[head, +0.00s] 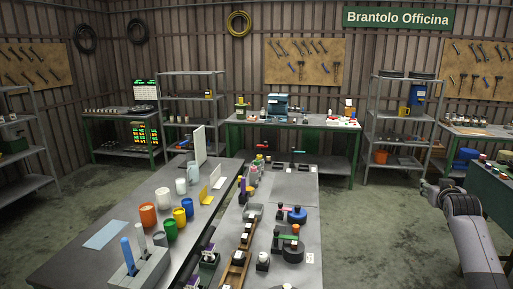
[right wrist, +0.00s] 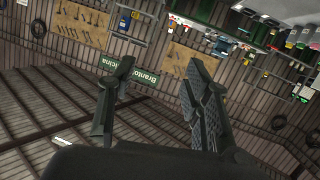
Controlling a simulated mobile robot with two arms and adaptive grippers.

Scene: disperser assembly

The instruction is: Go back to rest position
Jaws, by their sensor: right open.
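My right arm (head: 472,232) rises at the right side of the head view, with the right gripper (head: 436,190) at its upper left end, over open floor. In the right wrist view the right gripper (right wrist: 158,72) has its two dark fingers spread wide apart with nothing between them. That view is tilted and looks toward the wall and the roof. My left gripper does not show in either view.
A long grey table (head: 85,262) with coloured cups stands left of centre. Another grey table (head: 288,187) beside it bears disperser parts and fixtures. A green bench (head: 490,188) stands at the right edge, near my right arm. Bare floor (head: 375,225) lies between.

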